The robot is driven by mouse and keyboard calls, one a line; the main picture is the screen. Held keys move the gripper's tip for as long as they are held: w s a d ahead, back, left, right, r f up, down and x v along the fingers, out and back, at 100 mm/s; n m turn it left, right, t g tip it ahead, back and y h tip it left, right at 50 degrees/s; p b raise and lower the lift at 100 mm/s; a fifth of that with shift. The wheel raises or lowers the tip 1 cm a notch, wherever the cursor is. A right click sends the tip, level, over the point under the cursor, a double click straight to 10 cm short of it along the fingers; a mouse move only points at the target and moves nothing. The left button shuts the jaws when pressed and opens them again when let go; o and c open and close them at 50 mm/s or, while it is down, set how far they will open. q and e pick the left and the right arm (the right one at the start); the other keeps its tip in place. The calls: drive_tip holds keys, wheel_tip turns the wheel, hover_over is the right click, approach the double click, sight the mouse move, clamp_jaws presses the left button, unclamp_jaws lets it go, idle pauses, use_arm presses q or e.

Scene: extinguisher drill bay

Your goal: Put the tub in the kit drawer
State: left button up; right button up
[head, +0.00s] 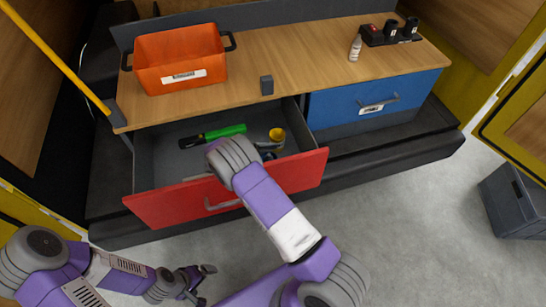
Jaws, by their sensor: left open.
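The red-fronted drawer (285,174) under the bench is pulled open. A small round yellow-topped thing (277,134), possibly the tub, is inside it at the right; its lower part is hidden. My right arm reaches over the drawer front, and dark parts of my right gripper (268,148) show beside the yellow-topped thing. The wrist hides most of this gripper, so its jaws and any contact are unclear. My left gripper (205,284) is open and empty, low in front of the drawer. An orange open bin (180,60) with dark handles stands on the bench.
A green and black tool (222,132) lies in the drawer. The blue drawer (350,104) is shut. A small white bottle (355,48) and a dark rack (390,34) stand at the bench's right. A grey bin (515,200) is on the floor at right. Floor between is clear.

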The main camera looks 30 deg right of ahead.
drive_tip(key=shift+r+p, duration=0.5)
drive_tip(key=shift+p, duration=0.15)
drive_tip(key=v, duration=1.2)
drive_tip(key=shift+w+r+p, duration=0.1)
drive_tip(key=shift+r+p, duration=0.05)
drive_tip(key=shift+p, duration=0.2)
